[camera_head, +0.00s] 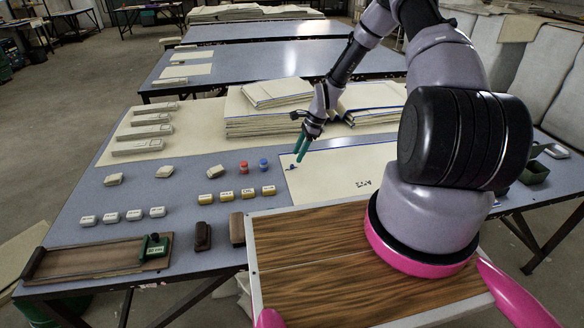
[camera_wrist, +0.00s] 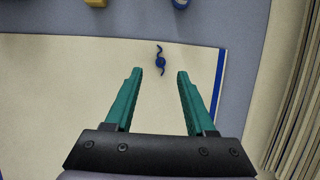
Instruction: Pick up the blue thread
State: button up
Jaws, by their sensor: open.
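The blue thread (camera_head: 291,167) is a small curled piece lying on the cream cloth (camera_head: 335,176), near the cloth's left edge in the head view. In the wrist view the thread (camera_wrist: 160,60) shows as a small wavy shape with a thicker middle, lying on the cloth (camera_wrist: 75,85). My gripper (camera_head: 300,154) has green fingers that point down above the cloth close to the thread. In the wrist view my gripper (camera_wrist: 159,73) is open and empty. The thread appears just beyond the fingertips, between their lines, and nothing hides it.
A red spool (camera_head: 243,167) and a blue spool (camera_head: 263,165) stand left of the cloth. Yellow labelled blocks (camera_head: 228,196) and white labelled blocks (camera_head: 134,214) stand on the table. Stacked cloth sheets (camera_head: 262,115) lie behind my gripper. Dark marks (camera_head: 363,183) show on the cloth.

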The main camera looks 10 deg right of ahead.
aim_at(294, 169)
jog(key=x, duration=0.4)
jog(key=shift+w+a+f, duration=0.1)
jog(key=shift+a+f, duration=0.1)
jog(key=shift+f, duration=0.15)
grip_shut()
notch_tip(294, 169, up, 15)
dwell(0.7)
